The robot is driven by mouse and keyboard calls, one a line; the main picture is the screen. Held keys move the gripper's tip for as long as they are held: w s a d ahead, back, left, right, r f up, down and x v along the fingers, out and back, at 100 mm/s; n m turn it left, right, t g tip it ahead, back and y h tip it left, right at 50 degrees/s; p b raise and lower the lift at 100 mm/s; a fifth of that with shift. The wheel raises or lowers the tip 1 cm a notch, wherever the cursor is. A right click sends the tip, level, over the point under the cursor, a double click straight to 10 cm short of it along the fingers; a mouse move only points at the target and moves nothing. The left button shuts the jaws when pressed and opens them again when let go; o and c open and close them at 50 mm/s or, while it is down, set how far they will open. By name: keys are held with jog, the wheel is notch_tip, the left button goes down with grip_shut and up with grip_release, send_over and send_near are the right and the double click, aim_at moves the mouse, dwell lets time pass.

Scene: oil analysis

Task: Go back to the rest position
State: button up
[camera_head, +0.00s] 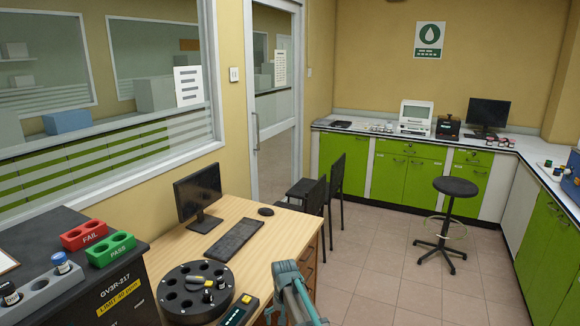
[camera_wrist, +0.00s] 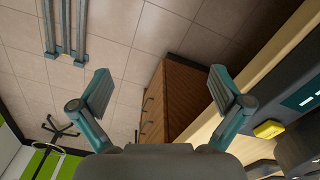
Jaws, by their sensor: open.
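My gripper (camera_wrist: 160,90) is open in the wrist view, with its two teal fingers spread wide and nothing between them. Floor tiles and the wooden side of the desk show beyond the fingers. In the head view, a teal part of my arm shows at the bottom centre, just right of the black round carousel. I cannot tell the gripper's exact height above the floor.
The wooden desk (camera_head: 258,245) holds a monitor (camera_head: 199,192), a keyboard (camera_head: 234,240) and the carousel (camera_head: 194,290). Red (camera_head: 84,235) and green (camera_head: 111,248) racks stand on the dark cabinet at left. A stool (camera_head: 455,187) stands on open floor at right.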

jog(key=s+d+f, duration=0.4)
jog(key=s+d, duration=0.5)
jog(key=s, duration=0.2)
jog(key=s+d+f, duration=0.4)
jog(key=s+d, duration=0.6)
jog(key=s, duration=0.1)
jog(key=s+f+g, duration=0.3)
jog(key=s+f, duration=0.6)
jog(key=s, duration=0.5)
jog(key=s+f+g, duration=0.3)
jog(key=s+f, duration=0.6)
jog(key=s, duration=0.6)
jog(key=shift+f+g, duration=0.3)
jog(key=shift+g, duration=0.1)
jog(key=shift+a, duration=0.1)
